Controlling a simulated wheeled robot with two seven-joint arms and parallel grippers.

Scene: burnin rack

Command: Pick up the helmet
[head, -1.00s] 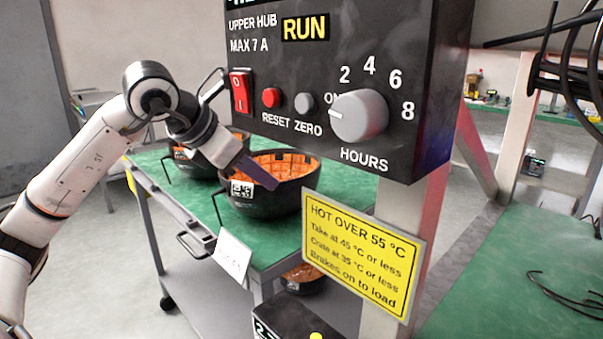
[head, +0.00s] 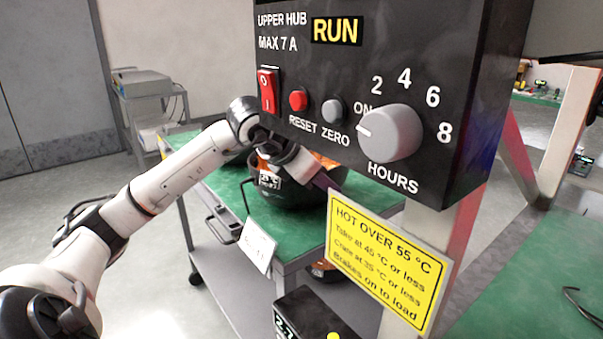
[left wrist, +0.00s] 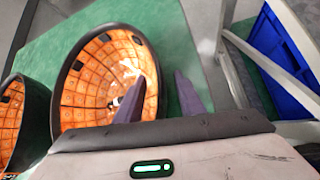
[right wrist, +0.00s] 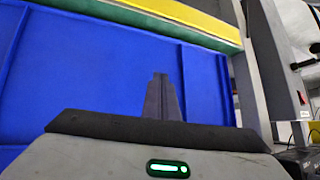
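A black helmet (head: 290,194) with an orange padded lining lies open side up on the green cart top in the head view. It also shows in the left wrist view (left wrist: 72,100). A second such helmet (left wrist: 22,125) is beside it at the left edge there. My left gripper (left wrist: 162,92) is open, one finger over the near helmet's opening and the other outside its rim. Whether the fingers touch the rim is unclear. In the head view my left forearm partly hides both helmets. My right gripper (right wrist: 161,82) is shut and empty, before a blue panel.
The black control box (head: 380,100) and yellow warning sign (head: 384,262) stand close to the right of my left gripper. A white tag (head: 257,246) hangs on the cart's front edge. A blue bin (left wrist: 285,60) is beyond the cart.

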